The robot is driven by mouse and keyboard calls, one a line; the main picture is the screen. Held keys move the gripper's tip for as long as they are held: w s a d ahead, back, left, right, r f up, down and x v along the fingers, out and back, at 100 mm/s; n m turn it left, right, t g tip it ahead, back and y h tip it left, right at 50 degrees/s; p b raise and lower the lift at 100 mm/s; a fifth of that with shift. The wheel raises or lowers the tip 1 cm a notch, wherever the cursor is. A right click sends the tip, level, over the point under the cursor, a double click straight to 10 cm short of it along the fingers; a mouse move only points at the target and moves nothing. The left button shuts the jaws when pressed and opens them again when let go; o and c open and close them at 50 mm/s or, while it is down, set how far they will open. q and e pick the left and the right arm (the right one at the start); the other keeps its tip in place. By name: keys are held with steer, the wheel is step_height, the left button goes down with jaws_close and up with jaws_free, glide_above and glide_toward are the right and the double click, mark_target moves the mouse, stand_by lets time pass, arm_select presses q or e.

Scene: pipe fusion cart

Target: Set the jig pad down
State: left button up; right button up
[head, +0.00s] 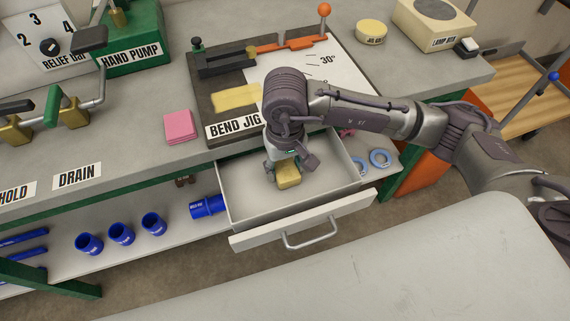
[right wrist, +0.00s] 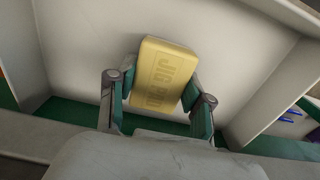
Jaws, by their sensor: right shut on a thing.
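The jig pad (head: 289,177) is a small yellow block. In the right wrist view the pad (right wrist: 160,74) shows its raised lettering "JIG PAD" between two green-lined fingers. My right gripper (head: 287,165) points down into the open drawer (head: 304,221) and is shut on the pad. The pad is inside the drawer's outline, near its middle; I cannot tell whether it touches the drawer floor. The bend jig (head: 222,115) is on the bench behind the drawer, with a yellow patch (head: 237,97) on it. My left gripper is not in view.
A pink pad stack (head: 179,127) lies on the bench left of the jig. The rest of the drawer looks empty.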

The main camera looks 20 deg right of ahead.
mark_target(285, 167)
steer(key=shift+f, duration=0.1)
steer(key=shift+f+b, duration=0.2)
steer(key=shift+b, duration=0.1)
steer(key=o, duration=1)
steer(key=shift+r, duration=0.1)
steer(key=shift+r, duration=0.15)
steer(key=shift+w+r+p, duration=0.1)
steer(key=shift+r+p, duration=0.15)
steer(key=shift+p, duration=0.1)
step_height(285, 167, up, 12)
steer(key=shift+f+b, duration=0.25)
steer(key=shift+b, duration=0.3)
